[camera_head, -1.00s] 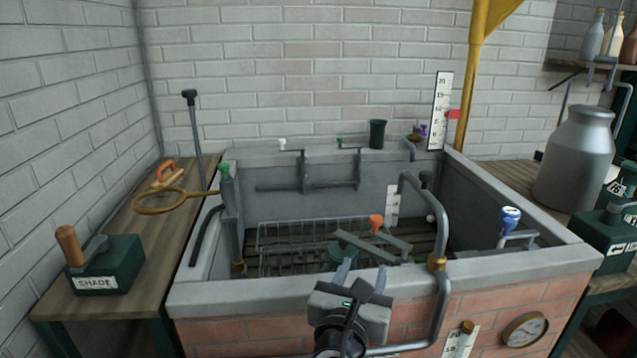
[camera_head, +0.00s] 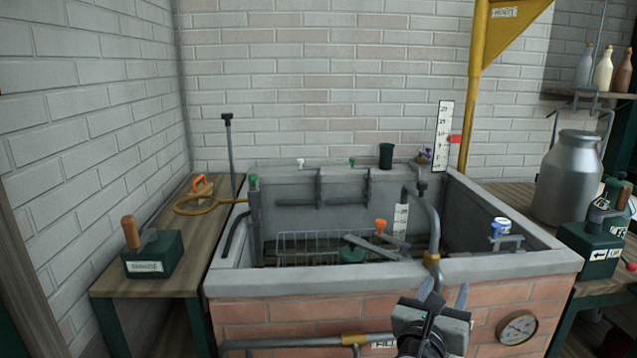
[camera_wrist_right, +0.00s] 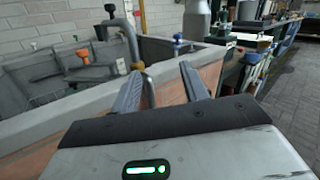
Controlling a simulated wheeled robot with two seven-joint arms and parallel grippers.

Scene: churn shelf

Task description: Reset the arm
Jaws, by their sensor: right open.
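My right gripper (camera_head: 444,294) is in front of the brick-faced trough (camera_head: 290,284), low and right of the middle in the head view. Its two grey fingers are apart and nothing is between them. The right wrist view shows the same open fingers (camera_wrist_right: 162,88), with the trough's rim and brick front behind them. My left gripper is not in view.
The grey pipe (camera_head: 435,225) at the trough's front rim stands close to my right gripper. A dial gauge (camera_head: 517,328) is on the trough's front. A metal churn (camera_head: 567,178) stands at the right. A lever box (camera_head: 153,255) sits on the left bench.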

